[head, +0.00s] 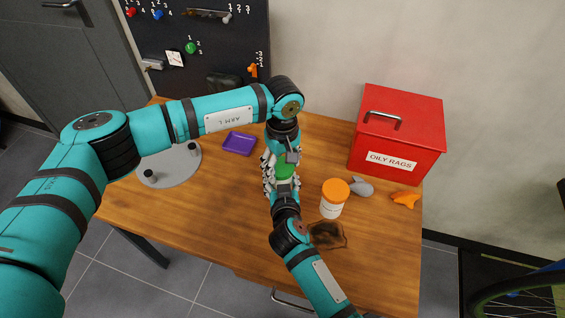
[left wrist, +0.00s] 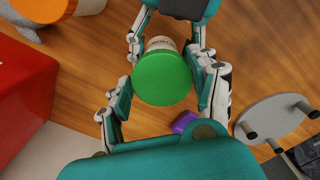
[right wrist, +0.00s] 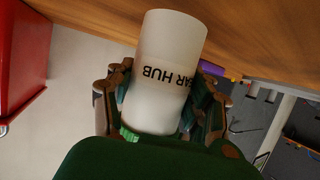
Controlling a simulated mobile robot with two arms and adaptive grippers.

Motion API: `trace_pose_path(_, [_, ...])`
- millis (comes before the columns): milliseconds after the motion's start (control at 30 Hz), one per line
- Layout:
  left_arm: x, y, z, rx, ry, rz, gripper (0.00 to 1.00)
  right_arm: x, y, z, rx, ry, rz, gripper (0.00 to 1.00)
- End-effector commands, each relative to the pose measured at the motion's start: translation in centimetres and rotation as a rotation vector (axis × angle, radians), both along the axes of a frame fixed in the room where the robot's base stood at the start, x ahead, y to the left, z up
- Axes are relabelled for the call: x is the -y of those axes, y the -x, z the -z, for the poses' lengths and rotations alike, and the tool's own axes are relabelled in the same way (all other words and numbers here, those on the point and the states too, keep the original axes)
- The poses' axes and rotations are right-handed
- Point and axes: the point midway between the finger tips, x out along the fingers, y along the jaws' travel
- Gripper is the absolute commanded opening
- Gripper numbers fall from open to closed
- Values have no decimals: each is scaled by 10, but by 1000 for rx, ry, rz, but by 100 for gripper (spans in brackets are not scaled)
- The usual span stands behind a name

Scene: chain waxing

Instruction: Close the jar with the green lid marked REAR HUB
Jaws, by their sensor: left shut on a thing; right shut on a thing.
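The green lid (head: 285,172) sits between my two grippers over the table. In the left wrist view the lid (left wrist: 162,78) covers the mouth end of a white jar (left wrist: 161,43). My left gripper (head: 283,160) is shut on the lid, its fingers on either side. My right gripper (head: 284,187) is shut on the jar. In the right wrist view the jar (right wrist: 165,75) shows its label upside down, reading "AR HUB", and a ridged green lid edge (right wrist: 130,133) shows at its end. Whether the lid is fully seated I cannot tell.
A white jar with an orange lid (head: 334,193) stands just right of my grippers. Beyond it are a grey piece (head: 361,187), an orange piece (head: 405,199) and the red OILY RAGS box (head: 398,137). A purple tray (head: 239,143) and a grey disc (head: 168,167) lie left.

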Motion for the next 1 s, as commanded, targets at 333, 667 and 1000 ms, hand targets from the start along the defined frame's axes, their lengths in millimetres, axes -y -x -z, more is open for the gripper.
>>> trace_pose_path(333, [0,0,7,-1,1,1,44,0,0,0,0,0,0,0])
trace_pose_path(667, [0,1,9,-2,-2,1,85,1,0,0,-1,1,2,0])
trace_pose_path(1000, [0,0,9,-1,-1,0,85,1,0,1,-1,1,2,0])
